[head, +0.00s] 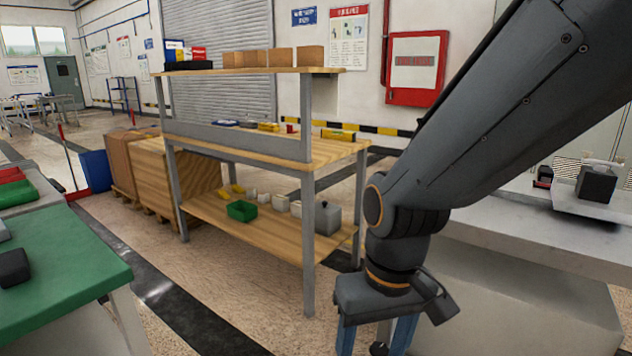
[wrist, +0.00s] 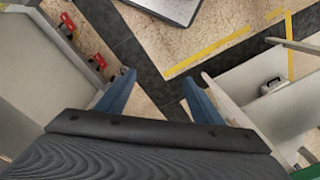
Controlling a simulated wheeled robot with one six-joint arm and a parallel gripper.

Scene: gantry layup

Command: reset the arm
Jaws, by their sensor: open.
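My arm hangs down on the right side of the head view, dark grey with orange rings at the wrist. My gripper (head: 377,338) is at the bottom of that view, with blue fingers pointing down and partly cut off by the frame edge. In the wrist view my gripper (wrist: 160,95) shows two blue fingers spread wide apart. Nothing is between them; below them are the speckled floor and a dark floor stripe. The gripper is open and empty.
A wooden workbench (head: 340,151) with shelves stands beyond the arm. A green-topped table (head: 75,262) is at the left. A grey counter (head: 540,226) with a dark block (head: 596,184) is at the right, close to my arm. Floor is clear between the green table and the workbench.

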